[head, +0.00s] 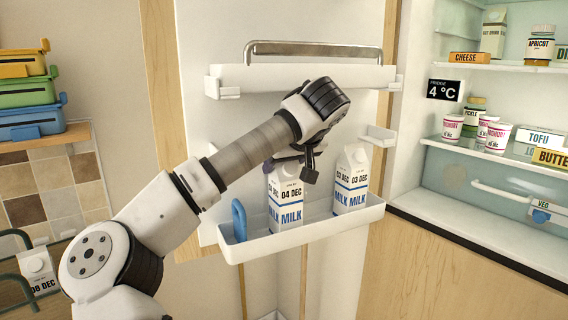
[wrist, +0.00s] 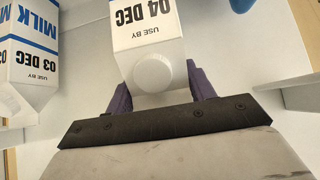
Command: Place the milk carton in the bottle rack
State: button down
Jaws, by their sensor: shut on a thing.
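A white milk carton (head: 286,203) with blue lettering and a "04 DEC" date stands upright in the white door bottle rack (head: 300,236). My gripper (head: 292,165) is above it, shut on its top. In the wrist view the purple fingers sit on either side of the top of this carton (wrist: 150,40), with its round cap facing the camera. A second milk carton (head: 352,182), dated "03 DEC", stands in the rack to the right, apart from the held one; it also shows in the wrist view (wrist: 30,60). Whether the held carton's base touches the rack floor I cannot tell.
A blue object (head: 239,220) stands at the rack's left end. An upper door shelf (head: 300,77) with a metal rail is behind my arm. Another carton (head: 38,271), dated "08 DEC", is at lower left. The open fridge's shelves (head: 510,150) hold food at right.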

jog(key=c, duration=0.5)
grip_release()
